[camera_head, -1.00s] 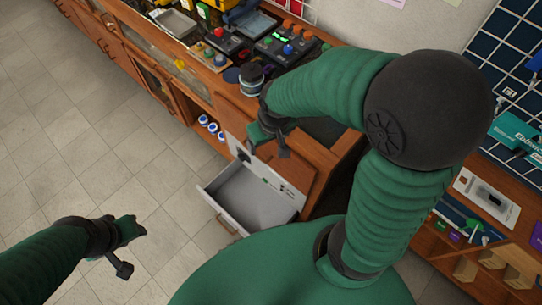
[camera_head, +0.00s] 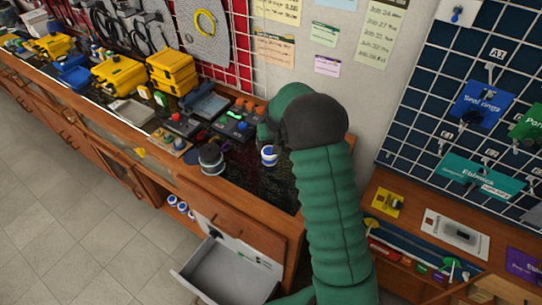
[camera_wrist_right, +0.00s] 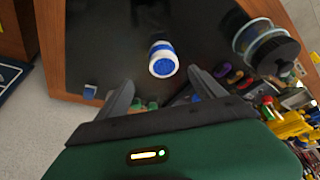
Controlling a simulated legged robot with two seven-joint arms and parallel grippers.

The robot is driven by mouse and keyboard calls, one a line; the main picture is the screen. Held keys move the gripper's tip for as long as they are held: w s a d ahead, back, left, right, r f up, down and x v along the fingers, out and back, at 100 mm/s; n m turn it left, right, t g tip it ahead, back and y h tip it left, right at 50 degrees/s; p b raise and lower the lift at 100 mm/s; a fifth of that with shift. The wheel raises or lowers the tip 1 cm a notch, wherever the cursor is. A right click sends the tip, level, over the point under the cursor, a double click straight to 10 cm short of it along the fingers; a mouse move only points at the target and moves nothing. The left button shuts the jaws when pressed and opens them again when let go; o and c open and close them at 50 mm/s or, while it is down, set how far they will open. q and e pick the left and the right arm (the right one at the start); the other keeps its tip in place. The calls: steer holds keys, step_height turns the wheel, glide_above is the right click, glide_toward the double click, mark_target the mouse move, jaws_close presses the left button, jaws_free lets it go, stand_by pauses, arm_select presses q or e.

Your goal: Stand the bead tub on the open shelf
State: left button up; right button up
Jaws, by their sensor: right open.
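The bead tub, a small white tub with a blue band and blue top, stands on the dark worktop in the head view (camera_head: 269,157). It also shows in the right wrist view (camera_wrist_right: 162,60), just beyond my right gripper (camera_wrist_right: 159,77), which is open and empty and not seen to touch it. In the head view my right arm hides that gripper. The open shelf (camera_head: 160,192) is a recess in the bench front, left of the drawer, with several similar blue-and-white tubs (camera_head: 181,207) in it. My left gripper is out of view.
A dark-lidded round container (camera_head: 211,159) stands left of the tub; the wrist view shows it as a spool-like item (camera_wrist_right: 264,46). Control boxes (camera_head: 236,123) sit behind. A grey drawer (camera_head: 225,275) stands pulled out below the bench top.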

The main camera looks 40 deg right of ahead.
mark_target(269, 154)
steer(key=x, duration=0.3)
steer(key=a+x, duration=0.1)
steer(key=x, duration=0.1)
steer(key=shift+w+d+f, duration=0.1)
steer(key=shift+w+f, duration=0.05)
steer(key=shift+w, duration=0.15)
steer(key=x, duration=0.2)
steer(key=p+x, duration=0.1)
steer(key=x, duration=0.1)
steer(key=p+x, duration=0.1)
steer(key=x, duration=0.1)
steer(key=shift+d, duration=0.4)
steer(key=shift+a, duration=0.35)
steer(key=shift+c, duration=0.8)
steer(key=shift+s+a+r, duration=0.1)
steer(key=shift+r, duration=0.15)
steer(key=c, duration=0.5)
steer(key=shift+d+f, duration=0.1)
steer(key=shift+d, duration=0.1)
steer(key=c, duration=0.9)
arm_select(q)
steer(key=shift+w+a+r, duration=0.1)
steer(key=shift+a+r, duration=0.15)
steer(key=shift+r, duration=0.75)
arm_select(e)
steer(key=shift+c, duration=0.7)
